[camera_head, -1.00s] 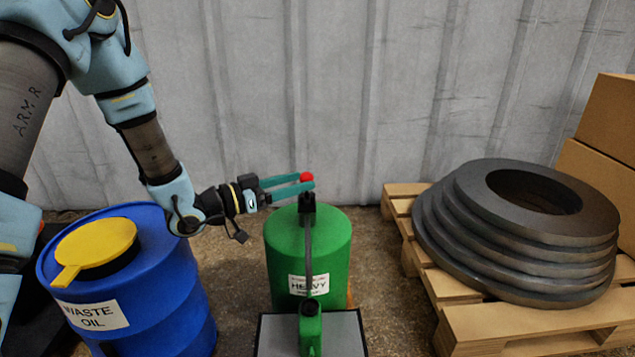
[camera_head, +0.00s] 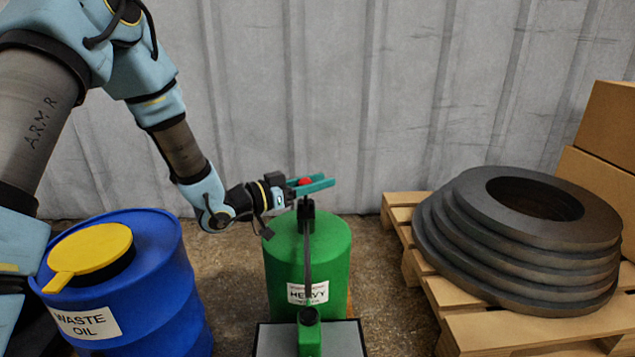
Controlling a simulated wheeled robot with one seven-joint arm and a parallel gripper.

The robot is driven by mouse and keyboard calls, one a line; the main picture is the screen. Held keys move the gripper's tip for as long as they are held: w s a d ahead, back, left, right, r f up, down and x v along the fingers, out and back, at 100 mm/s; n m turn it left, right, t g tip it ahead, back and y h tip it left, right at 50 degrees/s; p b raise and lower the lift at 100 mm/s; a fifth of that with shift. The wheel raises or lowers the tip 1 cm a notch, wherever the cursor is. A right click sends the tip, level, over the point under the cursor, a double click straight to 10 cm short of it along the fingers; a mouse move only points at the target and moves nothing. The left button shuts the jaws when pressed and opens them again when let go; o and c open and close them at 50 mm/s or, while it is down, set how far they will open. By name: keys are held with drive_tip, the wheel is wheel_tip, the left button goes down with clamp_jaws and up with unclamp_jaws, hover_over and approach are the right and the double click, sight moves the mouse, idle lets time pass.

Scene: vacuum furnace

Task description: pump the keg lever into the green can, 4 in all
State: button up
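The green keg (camera_head: 337,248) with a label reading HEAVY stands in the middle of the view. Its dark pump fitting (camera_head: 306,209) rises at the top front, and a dark spout runs down from it. The red lever knob (camera_head: 305,182) lies between the teal fingers of my gripper (camera_head: 318,184), just above the fitting. The fingers look apart around the knob; I cannot tell whether they press on it. The small green can (camera_head: 309,335) stands below the spout on a grey tray (camera_head: 345,337) in front of the keg.
A blue WASTE OIL drum (camera_head: 150,275) with a yellow lid (camera_head: 88,256) stands at the left, below my arm. At the right, a wooden pallet (camera_head: 500,322) carries stacked dark rings (camera_head: 450,245) and cardboard boxes (camera_head: 603,150). A corrugated wall (camera_head: 400,90) closes the back.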

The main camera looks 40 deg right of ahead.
clamp_jaws()
idle(1.0)
